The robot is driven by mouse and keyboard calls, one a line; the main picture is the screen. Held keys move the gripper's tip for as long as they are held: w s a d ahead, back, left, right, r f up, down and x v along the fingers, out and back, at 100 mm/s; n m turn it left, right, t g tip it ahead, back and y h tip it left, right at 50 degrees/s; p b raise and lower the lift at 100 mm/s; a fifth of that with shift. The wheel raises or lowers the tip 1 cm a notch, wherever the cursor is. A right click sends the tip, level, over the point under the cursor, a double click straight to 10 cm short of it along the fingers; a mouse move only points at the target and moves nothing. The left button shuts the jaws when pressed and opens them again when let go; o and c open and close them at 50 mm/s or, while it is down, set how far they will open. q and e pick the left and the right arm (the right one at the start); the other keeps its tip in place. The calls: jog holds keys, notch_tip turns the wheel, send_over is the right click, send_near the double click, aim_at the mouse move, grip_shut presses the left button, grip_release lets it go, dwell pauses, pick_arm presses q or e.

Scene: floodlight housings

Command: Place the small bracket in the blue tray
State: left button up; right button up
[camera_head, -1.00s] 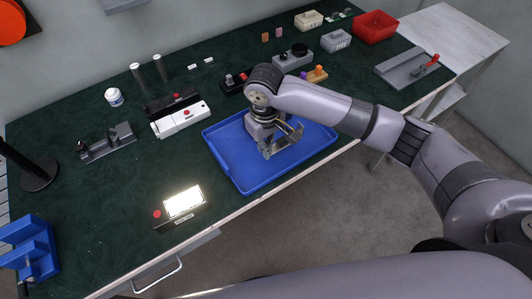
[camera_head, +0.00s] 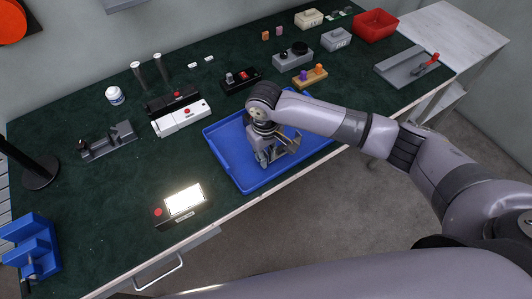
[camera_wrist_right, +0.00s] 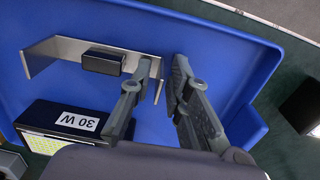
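The blue tray (camera_head: 224,157) lies near the table's front edge; it also fills much of the right wrist view (camera_wrist_right: 215,50). A thin silvery bent bracket (camera_wrist_right: 48,50) is low in the tray, with a small black block (camera_wrist_right: 103,60) beside its inner face. My right gripper (camera_head: 268,161) is low over the tray. In the wrist view its fingertips (camera_wrist_right: 162,62) stand a little apart, with one bracket leg between them and a gap on the right finger's side. Tray contact under the bracket is partly hidden. My left gripper is not in view.
A black housing labelled 30 W (camera_wrist_right: 75,122) is near the bracket in the wrist view. A lit panel box (camera_head: 184,200) stands left of the tray. A white-and-black unit (camera_head: 180,119) and an orange-and-purple-topped block (camera_head: 311,77) stand behind. The tray's left part is clear.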

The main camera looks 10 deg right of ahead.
jog(key=shift+o, duration=0.5)
jog(key=shift+r, duration=0.15)
notch_tip(320, 180, up, 12)
jog(key=b, duration=0.2)
jog(key=shift+s+a, duration=0.1)
jog(key=shift+a, duration=0.05)
